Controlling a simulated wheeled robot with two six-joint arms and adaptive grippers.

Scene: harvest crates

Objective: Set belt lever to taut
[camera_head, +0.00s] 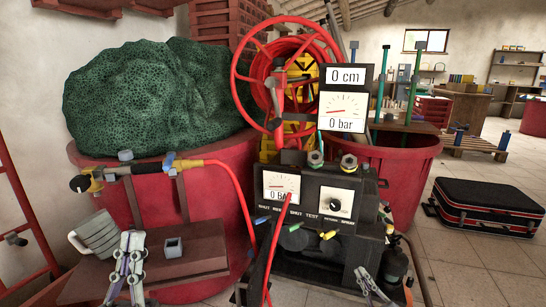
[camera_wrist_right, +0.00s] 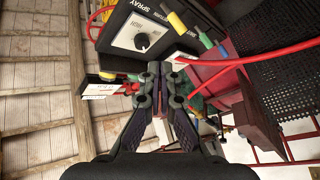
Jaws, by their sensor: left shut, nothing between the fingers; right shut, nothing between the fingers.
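A black control machine (camera_head: 315,189) stands in the middle of the head view, with a gauge at its left and a dial (camera_head: 335,205) at its right. I cannot tell which, if any, is the belt lever. In the right wrist view the panel (camera_wrist_right: 143,38) shows sideways beyond my fingers. My left gripper (camera_head: 131,238) is shut and empty before the brown shelf. My right gripper (camera_head: 362,271), also seen in the wrist view (camera_wrist_right: 167,70), is shut and empty, low before the machine.
A red tub (camera_head: 225,165) with a green net heap (camera_head: 150,95) stands left. A brown shelf (camera_head: 205,250) holds a grey ribbed piece (camera_head: 95,235). A red hose reel (camera_head: 240,65) rises behind. A black suitcase (camera_head: 490,203) lies right; floor before it is clear.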

